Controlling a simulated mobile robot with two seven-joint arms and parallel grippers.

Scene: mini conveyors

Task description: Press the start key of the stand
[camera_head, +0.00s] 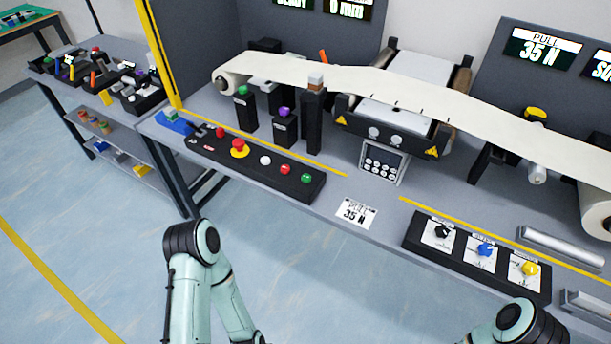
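A black control panel (262,175) lies along the front edge of the stand (330,210). It carries a green button (306,178) at its right end, then a red button (285,169), a white button (265,160), and a red mushroom button on a yellow base (239,148). Further left are a small red button (220,132) and a red label. I cannot read which one is the start key. Parts of my two arms show at the bottom edge, below the stand. Neither gripper is in view.
A white web runs over rollers (228,83) across the stand. A box with black, blue and yellow knobs (476,255) sits front right. Black posts (313,120) stand behind the panel.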

